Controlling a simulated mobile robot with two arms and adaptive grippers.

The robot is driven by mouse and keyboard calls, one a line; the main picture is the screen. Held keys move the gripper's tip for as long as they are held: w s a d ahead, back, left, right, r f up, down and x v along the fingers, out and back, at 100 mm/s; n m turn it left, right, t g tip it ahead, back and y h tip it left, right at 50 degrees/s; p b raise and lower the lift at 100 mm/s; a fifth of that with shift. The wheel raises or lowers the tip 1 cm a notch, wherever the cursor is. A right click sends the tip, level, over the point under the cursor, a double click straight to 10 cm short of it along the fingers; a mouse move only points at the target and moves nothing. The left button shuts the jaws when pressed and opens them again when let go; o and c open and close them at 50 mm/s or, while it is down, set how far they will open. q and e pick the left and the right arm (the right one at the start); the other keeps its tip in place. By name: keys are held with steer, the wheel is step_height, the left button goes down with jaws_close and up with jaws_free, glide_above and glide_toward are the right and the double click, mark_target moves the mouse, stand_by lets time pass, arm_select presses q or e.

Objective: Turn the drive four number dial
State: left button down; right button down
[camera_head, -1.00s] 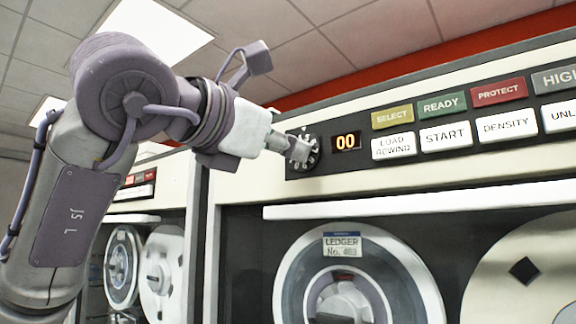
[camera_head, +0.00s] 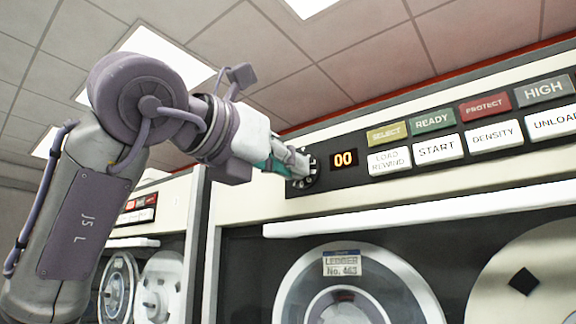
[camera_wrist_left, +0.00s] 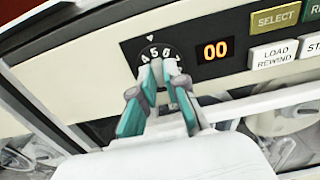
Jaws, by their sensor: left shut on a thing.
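The number dial (camera_head: 312,170) is a small round dark knob with white digits on the black control strip of the tape drive. It also shows in the left wrist view (camera_wrist_left: 151,51), where digits such as 4, 5 and 6 stand near its top under a white marker. A display beside it (camera_head: 344,159) reads 00. My left gripper (camera_head: 298,164) is at the dial, its fingers closed on the dial's middle; in the left wrist view the teal-sided fingers (camera_wrist_left: 160,70) meet there and hide the dial's centre and lower part. My right gripper is not in view.
Right of the display are a LOAD REWIND button (camera_head: 389,162), a START button (camera_head: 438,149) and coloured SELECT (camera_head: 386,133) and READY (camera_head: 432,121) lamps. A white ledge (camera_head: 400,217) runs below the strip, above a tape reel labelled LEDGER (camera_head: 342,262).

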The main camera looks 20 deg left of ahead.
arm_select(q)
steer(key=c, duration=1.2)
jaws_free()
steer(key=v, duration=1.2)
steer(key=shift+w, duration=0.1)
